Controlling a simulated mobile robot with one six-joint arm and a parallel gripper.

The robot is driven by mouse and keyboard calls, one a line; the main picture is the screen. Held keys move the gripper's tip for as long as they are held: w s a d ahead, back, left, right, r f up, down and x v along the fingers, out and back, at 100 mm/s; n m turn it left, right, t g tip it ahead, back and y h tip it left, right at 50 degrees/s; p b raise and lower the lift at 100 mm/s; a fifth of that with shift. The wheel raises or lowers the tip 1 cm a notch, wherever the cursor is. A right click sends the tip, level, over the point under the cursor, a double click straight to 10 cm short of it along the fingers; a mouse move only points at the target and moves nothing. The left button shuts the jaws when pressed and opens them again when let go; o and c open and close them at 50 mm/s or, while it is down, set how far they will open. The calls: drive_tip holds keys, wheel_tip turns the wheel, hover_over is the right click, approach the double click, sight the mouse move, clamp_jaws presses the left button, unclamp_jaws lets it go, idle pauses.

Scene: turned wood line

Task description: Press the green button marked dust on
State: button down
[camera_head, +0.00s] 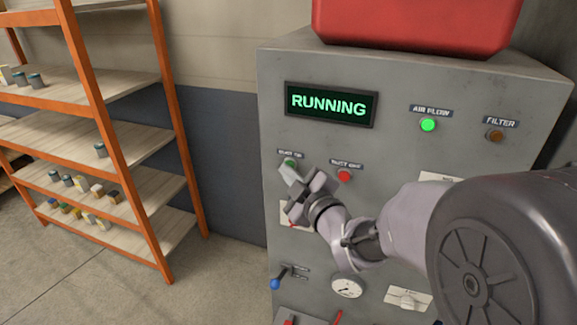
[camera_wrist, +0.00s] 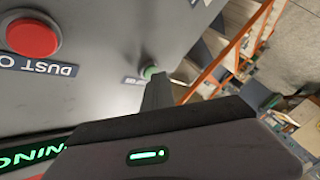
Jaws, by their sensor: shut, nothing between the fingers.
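The green button (camera_head: 289,163) sits on the grey cabinet front (camera_head: 400,150), under a small dark label at the upper left of the controls. It also shows in the wrist view (camera_wrist: 150,72), right at the tip of my shut fingers. My gripper (camera_head: 290,172) is shut and empty, its tips at or just in front of the green button; whether they touch I cannot tell. The red button (camera_head: 344,176) is to the right of it, and its label in the wrist view reads "DUST O", the rest cut off. The display (camera_head: 330,104) reads RUNNING in green.
The air flow lamp (camera_head: 428,125) glows green and the filter lamp (camera_head: 495,136) is dull brown. A blue-knobbed lever (camera_head: 275,284), a gauge (camera_head: 347,287) and a white switch (camera_head: 408,298) sit lower. An orange shelf rack (camera_head: 90,90) stands left, with open floor before it.

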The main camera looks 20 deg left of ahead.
drive_tip(key=shift+s, duration=0.1)
drive_tip(key=shift+s+b, duration=0.65)
drive_tip(key=s+b, duration=0.2)
drive_tip(key=s, duration=0.1)
drive_tip(key=s+b, duration=0.1)
drive_tip(key=s, duration=0.1)
drive_tip(key=shift+a, duration=0.25)
